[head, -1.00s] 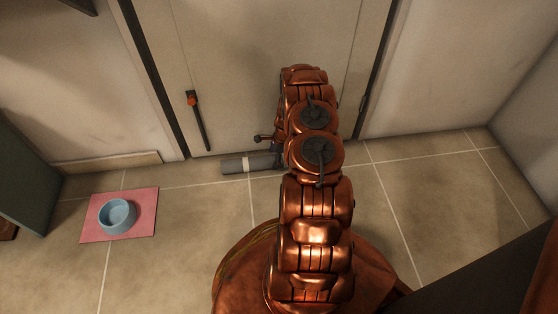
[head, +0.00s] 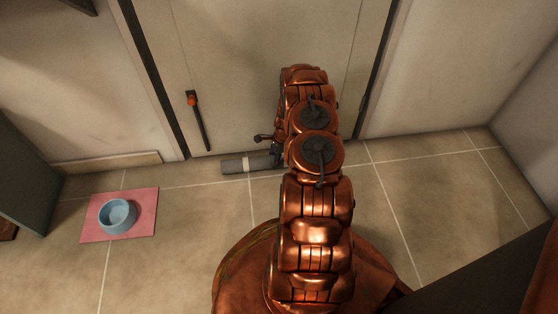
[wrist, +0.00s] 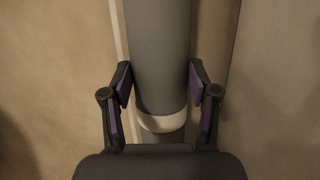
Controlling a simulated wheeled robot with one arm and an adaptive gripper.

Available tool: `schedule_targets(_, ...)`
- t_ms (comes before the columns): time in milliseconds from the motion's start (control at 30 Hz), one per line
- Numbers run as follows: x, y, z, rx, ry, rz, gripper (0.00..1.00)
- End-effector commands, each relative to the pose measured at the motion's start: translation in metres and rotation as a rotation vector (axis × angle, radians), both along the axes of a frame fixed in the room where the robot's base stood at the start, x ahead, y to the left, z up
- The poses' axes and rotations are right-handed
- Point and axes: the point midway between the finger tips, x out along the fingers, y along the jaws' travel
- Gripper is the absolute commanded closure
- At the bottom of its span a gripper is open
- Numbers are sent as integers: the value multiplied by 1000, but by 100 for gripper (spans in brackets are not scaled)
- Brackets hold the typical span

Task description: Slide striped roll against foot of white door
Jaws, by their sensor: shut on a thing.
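The striped roll (head: 246,163) is grey with a pale band and lies on the floor near the foot of the white door (head: 245,75). Its right part is hidden behind my arm in the head view. In the wrist view the roll (wrist: 158,55) runs up the middle, with a white band near the fingers. My gripper (wrist: 160,88) has one purple-padded finger on each side of the roll and is shut on it. In the head view my gripper is mostly hidden by my arm. I cannot tell whether the roll touches the door.
A blue bowl (head: 117,215) stands on a pink mat (head: 147,205) on the left floor. An orange-topped dark handle (head: 197,115) is at the door's left. A green panel (head: 25,175) stands at the far left. The tiled floor between mat and roll is clear.

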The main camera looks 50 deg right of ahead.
Motion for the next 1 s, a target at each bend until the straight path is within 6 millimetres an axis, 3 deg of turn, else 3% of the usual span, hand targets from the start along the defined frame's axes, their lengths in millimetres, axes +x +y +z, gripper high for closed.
schedule_targets(67,-1,1,-1,3,2,1,100)
schedule_targets(1000,1,1,-1,1,0,1,100)
